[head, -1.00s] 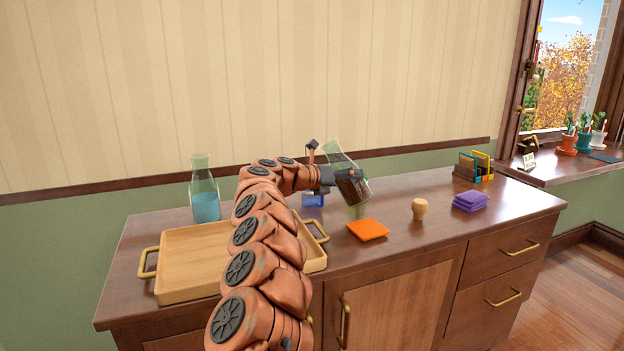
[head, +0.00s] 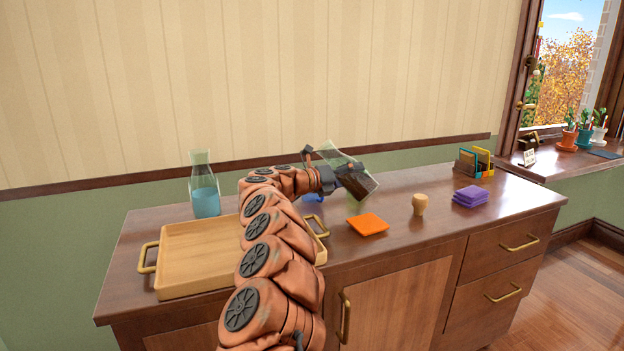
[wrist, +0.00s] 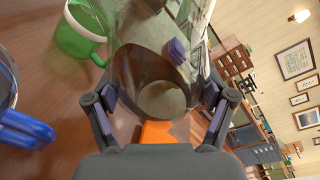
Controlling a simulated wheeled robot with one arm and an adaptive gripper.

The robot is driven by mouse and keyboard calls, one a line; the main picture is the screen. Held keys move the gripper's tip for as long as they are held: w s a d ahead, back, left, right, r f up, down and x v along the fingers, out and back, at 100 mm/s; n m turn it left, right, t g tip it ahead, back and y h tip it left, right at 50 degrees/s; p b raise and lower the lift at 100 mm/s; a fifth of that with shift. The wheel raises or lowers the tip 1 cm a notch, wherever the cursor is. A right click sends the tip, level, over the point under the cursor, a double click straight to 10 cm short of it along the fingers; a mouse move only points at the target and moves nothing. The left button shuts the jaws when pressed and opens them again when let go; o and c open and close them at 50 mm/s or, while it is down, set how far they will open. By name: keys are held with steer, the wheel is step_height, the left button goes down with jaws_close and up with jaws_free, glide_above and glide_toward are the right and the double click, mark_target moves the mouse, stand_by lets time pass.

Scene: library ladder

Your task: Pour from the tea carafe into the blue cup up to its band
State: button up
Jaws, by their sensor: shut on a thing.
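My gripper (head: 352,182) is shut on the clear glass tea carafe (head: 338,158) and holds it steeply tilted above the sideboard. Brown tea shows through its glass in the wrist view (wrist: 150,68). The blue cup (head: 313,197) stands on the sideboard, mostly hidden behind my arm and gripper. In the wrist view its blue handle (wrist: 28,130) and part of its rim show at the left edge. I cannot see the cup's band or its level, nor whether tea is flowing. A green cup (wrist: 80,32) stands near the carafe in the wrist view.
A carafe of blue liquid (head: 205,200) stands at the back left. A wooden tray (head: 190,262) with brass handles lies in front. An orange cloth (head: 368,225), a wooden stopper-like piece (head: 419,204), purple cloths (head: 470,196) and a card holder (head: 475,162) lie to the right.

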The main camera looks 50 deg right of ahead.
steer(key=shift+s+n, duration=0.2)
steer(key=shift+n, duration=0.1)
